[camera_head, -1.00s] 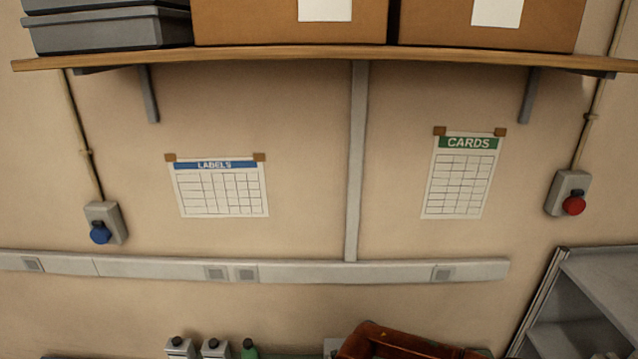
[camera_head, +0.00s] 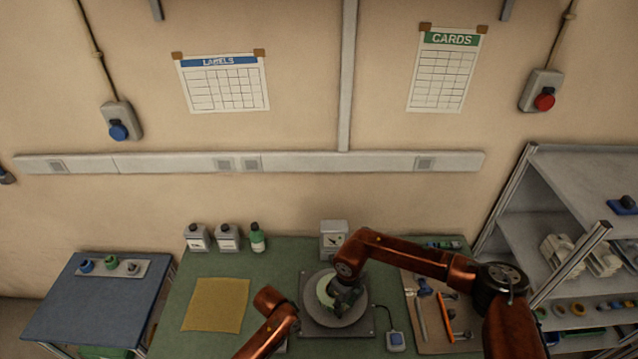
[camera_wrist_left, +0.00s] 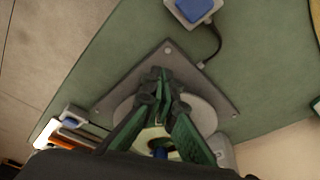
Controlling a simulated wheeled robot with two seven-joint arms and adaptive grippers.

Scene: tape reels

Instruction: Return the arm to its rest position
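My right arm reaches in from the right in the head view. Its dark gripper (camera_head: 347,297) is over the round turntable (camera_head: 352,318), too small and dark to show its opening. A pale green ring (camera_head: 325,288) lies on the turntable, partly covered by this gripper. My left arm shows only as a copper link at the bottom of the head view; its gripper is not visible there. In the left wrist view, green fingers with dark tips converge, and this gripper (camera_wrist_left: 163,88) looks shut. Behind them are the turntable (camera_wrist_left: 203,115) and a cream ring around a blue centre.
The green bench holds a yellow mat (camera_head: 216,305), bottles (camera_head: 228,237), a tool board (camera_head: 430,342) and a blue-topped switch box (camera_head: 396,340) on a cable. A blue side table (camera_head: 90,300) stands left. A grey shelf unit (camera_head: 540,190) stands close on the right.

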